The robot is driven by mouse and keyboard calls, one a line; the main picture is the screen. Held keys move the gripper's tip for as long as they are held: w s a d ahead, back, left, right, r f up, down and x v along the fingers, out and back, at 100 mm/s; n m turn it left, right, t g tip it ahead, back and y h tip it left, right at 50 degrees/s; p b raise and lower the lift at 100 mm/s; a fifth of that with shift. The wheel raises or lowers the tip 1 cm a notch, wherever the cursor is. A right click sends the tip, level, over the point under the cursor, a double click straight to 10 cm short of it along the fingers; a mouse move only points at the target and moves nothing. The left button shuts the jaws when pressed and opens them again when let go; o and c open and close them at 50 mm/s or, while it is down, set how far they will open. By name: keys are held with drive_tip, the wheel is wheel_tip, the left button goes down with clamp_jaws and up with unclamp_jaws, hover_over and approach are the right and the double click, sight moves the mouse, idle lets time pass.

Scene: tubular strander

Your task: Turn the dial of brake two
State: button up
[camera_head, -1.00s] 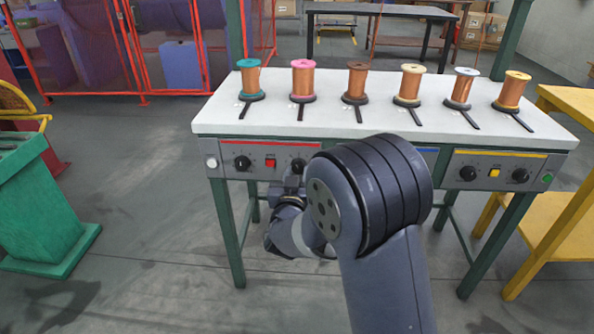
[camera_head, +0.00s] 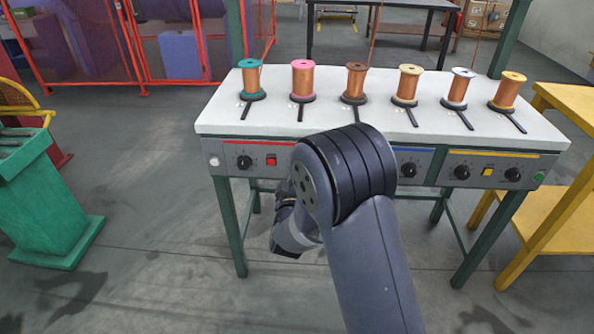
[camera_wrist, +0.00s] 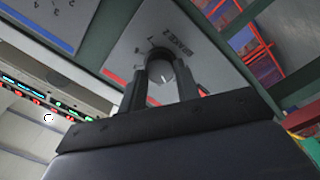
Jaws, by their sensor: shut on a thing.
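A dark round dial (camera_wrist: 159,69) sits on a grey panel with dark lettering in the wrist view. My gripper (camera_wrist: 160,78) is shut on this dial, one finger on each side. A short light mark shows on the dial's face. In the head view my arm hides the gripper and the held dial, at the right part of the red-striped panel (camera_head: 259,155). Another black dial (camera_head: 244,162) shows at that panel's left, beside a red button (camera_head: 271,160).
The white bench top (camera_head: 330,118) carries a row of several copper spools. Blue-striped (camera_head: 418,155) and yellow-striped (camera_head: 484,157) panels with dials lie to the right. A green bin (camera_head: 45,200) stands left and a yellow table (camera_head: 560,190) right.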

drive_tip(key=shift+n+p, duration=0.3)
drive_tip(key=shift+n, duration=0.8)
drive_tip(key=o, duration=1)
drive_tip(key=s, duration=0.7)
drive_tip(key=s+p, duration=0.1)
drive_tip(key=s, duration=0.2)
drive_tip(key=shift+s+a+f, duration=0.2)
drive_tip(key=shift+s+f, duration=0.1)
drive_tip(key=shift+s, duration=0.1)
